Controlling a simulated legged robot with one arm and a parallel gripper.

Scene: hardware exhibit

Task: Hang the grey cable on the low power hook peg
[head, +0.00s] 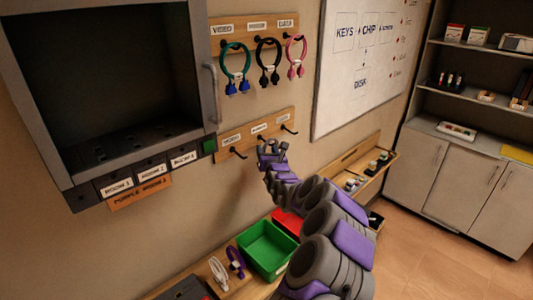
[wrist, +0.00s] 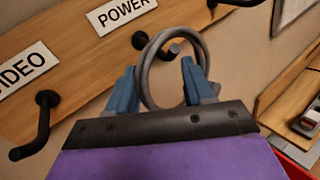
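The grey cable (wrist: 147,78) is a loop standing up between the two blue fingers of my gripper (wrist: 160,82) in the wrist view. The fingers are apart, with the loop's lower part between them; I cannot tell if they press on it. The black peg (wrist: 172,49) near the POWER label (wrist: 122,13) shows within the loop's outline. I cannot tell if the loop is around the peg or only in front of it. In the head view my gripper (head: 272,152) is at the low peg board (head: 267,127), and the cable is too small to make out clearly.
A VIDEO peg (wrist: 43,125) is left of the cable, and another low peg (head: 289,129) is to the right. Above, teal (head: 223,62), black (head: 258,58) and pink (head: 289,52) cables hang. A dark cabinet (head: 205,90) is left; a green bin (head: 270,235) is below.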

